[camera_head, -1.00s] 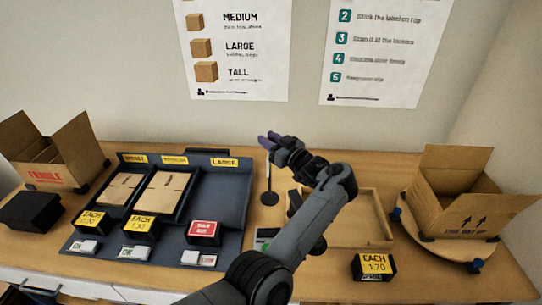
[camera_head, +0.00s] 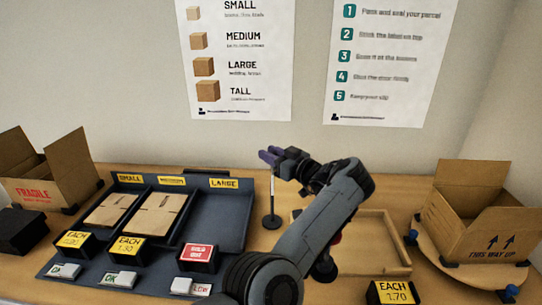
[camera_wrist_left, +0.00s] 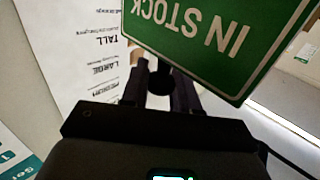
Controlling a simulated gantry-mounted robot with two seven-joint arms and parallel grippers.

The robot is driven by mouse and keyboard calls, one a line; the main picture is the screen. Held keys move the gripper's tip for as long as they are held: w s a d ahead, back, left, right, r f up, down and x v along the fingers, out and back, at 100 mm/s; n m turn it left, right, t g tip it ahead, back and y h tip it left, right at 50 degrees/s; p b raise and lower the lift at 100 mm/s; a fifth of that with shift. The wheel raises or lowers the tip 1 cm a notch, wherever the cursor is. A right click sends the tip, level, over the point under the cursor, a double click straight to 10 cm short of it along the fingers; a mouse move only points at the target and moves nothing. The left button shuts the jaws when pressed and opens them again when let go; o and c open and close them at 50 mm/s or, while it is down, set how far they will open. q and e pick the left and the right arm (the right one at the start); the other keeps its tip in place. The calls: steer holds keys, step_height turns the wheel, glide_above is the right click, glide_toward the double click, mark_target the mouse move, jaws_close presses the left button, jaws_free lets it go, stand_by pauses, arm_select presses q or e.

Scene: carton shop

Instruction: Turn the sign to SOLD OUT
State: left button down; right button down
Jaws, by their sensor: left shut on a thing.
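The sign shows in the left wrist view as a green panel (camera_wrist_left: 195,38) with white IN STOCK lettering, upside down in that picture. My left gripper (camera_head: 277,157) is at the top of the stand. In the left wrist view its dark fingers (camera_wrist_left: 159,88) are shut on a small black knob (camera_wrist_left: 160,78) at the sign's edge. My right gripper is not in view.
A dark tray unit (camera_head: 232,184) holds flat cartons in SMALL and MEDIUM; LARGE looks empty. A red-labelled block (camera_head: 199,254) and yellow price blocks (camera_head: 126,247) stand in front. A shallow wooden tray (camera_head: 392,238) and an open carton (camera_head: 465,215) are right; a FRAGILE carton (camera_head: 40,178) is left.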

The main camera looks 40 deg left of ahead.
arm_select(q)
steer(key=shift+r, duration=0.35)
steer(key=c, duration=1.1)
jaws_free()
steer(key=shift+s+d, duration=0.1)
steer(key=shift+o, duration=0.7)
steer(key=shift+d+f, duration=0.1)
steer(key=shift+f, duration=0.1)
steer(key=s+d, duration=0.1)
steer(key=d, duration=0.9)
steer(key=shift+d, duration=0.4)
